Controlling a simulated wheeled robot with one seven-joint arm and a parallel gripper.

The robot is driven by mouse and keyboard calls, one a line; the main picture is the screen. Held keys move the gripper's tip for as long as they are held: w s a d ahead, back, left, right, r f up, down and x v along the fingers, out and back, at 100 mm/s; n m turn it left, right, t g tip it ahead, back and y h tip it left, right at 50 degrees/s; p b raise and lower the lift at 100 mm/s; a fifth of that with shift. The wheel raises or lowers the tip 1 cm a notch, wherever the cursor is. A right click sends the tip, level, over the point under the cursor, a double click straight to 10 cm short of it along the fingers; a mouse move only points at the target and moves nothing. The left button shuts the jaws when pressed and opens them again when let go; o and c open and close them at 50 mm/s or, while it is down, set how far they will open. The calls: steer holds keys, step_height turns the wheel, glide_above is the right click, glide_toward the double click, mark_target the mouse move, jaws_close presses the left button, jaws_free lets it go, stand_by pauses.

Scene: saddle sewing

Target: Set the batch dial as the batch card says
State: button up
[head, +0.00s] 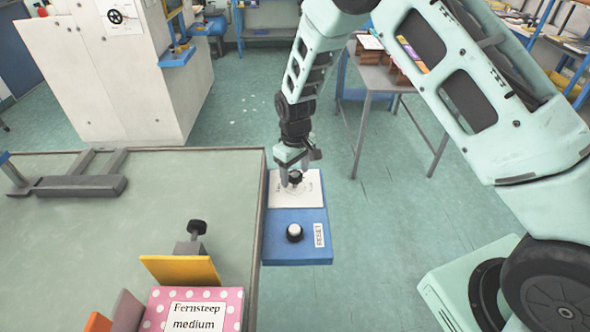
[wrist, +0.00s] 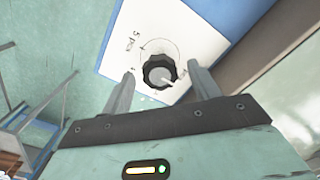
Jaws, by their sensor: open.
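The batch dial is a black fluted knob with a grey cap (wrist: 159,73) on a white plate (wrist: 190,35) with a printed ring of marks and the text "5 pcs". In the head view the dial (head: 295,177) sits on the far part of a blue panel (head: 280,222). My gripper (wrist: 160,82) is open, with one finger on each side of the dial; I cannot tell whether they touch it.
A second knob (head: 294,233) with a white cap sits nearer on the blue panel beside a "RESET" label (head: 319,235). A green-topped table (head: 90,225) is left of the panel, with a clamp-like black knob (head: 197,228) and grey bars (head: 85,186). Open floor lies to the right.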

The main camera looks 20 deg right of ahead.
steer(key=c, duration=1)
steer(key=shift+m, duration=0.4)
steer(key=m+b, duration=0.1)
steer(key=m, duration=0.3)
steer(key=m+b, duration=0.1)
steer(key=m, duration=0.8)
steer(key=shift+r, duration=0.1)
steer(key=m+p, duration=0.1)
steer(key=m, duration=0.2)
steer(key=shift+m, duration=0.4)
steer(key=m+p, duration=0.1)
steer(key=m, duration=0.5)
steer(key=shift+w+p, duration=0.1)
steer(key=shift+p, duration=0.3)
